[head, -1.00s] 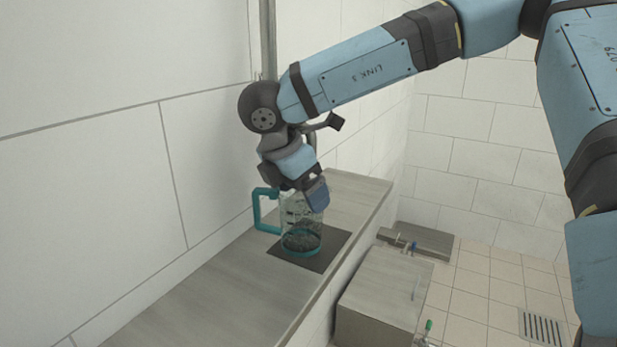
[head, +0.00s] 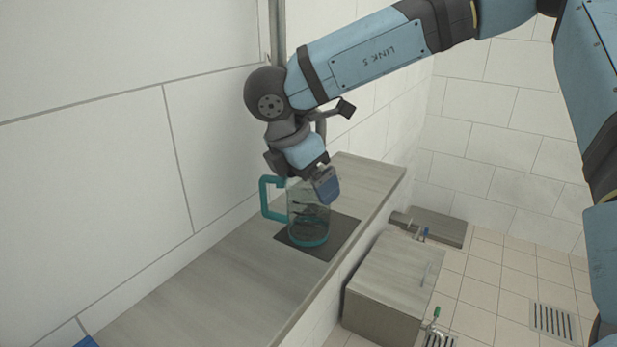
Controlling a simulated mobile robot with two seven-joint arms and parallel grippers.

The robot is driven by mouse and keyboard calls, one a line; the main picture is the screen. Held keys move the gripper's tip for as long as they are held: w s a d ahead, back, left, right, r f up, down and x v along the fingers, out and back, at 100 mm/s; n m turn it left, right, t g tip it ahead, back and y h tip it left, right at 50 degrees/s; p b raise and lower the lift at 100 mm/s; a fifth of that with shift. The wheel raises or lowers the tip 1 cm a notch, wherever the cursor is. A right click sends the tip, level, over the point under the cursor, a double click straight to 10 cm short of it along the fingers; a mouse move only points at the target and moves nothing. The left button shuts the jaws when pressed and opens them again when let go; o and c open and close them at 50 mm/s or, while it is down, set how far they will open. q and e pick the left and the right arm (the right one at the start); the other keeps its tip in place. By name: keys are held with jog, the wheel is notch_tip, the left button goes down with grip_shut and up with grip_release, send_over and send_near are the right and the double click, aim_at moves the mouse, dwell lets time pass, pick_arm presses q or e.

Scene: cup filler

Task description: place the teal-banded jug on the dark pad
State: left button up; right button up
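The clear jug with teal bands and a teal handle (head: 265,200) stands upright in the head view. Its teal base ring (head: 310,241) is over the dark pad (head: 338,235) on the grey counter and looks to rest on it. Dark contents show in the jug. My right gripper (head: 305,179) is at the jug's top, pointing down. One blue finger is in front of the jug's right upper side. The other finger is mostly hidden, so I cannot tell whether it grips. My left gripper cannot be made out.
The long grey counter (head: 215,290) runs along the white tiled wall, bare to the near left. A grey box-like unit (head: 390,285) with small taps nearby stands lower right. A small blue piece (head: 87,342), unclear, shows at the bottom left edge.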

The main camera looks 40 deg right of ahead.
pick_arm(q)
jog(key=shift+r, duration=0.3)
pick_arm(e)
jog(key=shift+r, duration=0.15)
jog(key=shift+a+r+p, duration=0.1)
jog(key=shift+r+p, duration=0.2)
jog(key=v, duration=0.9)
jog(key=shift+a+r+p, duration=0.15)
jog(key=shift+r+p, duration=0.2)
jog(key=shift+p, duration=0.05)
pick_arm(q)
jog(key=shift+s+a+f+g, duration=0.15)
jog(key=shift+s+f+g, duration=0.05)
jog(key=shift+f, duration=0.3)
jog(key=shift+s+a+f+g, duration=0.15)
jog(key=shift+f+g, duration=0.05)
jog(key=shift+f, duration=0.25)
pick_arm(e)
jog(key=shift+v, duration=0.75)
pick_arm(q)
jog(key=shift+r, duration=0.3)
jog(key=shift+f, duration=0.1)
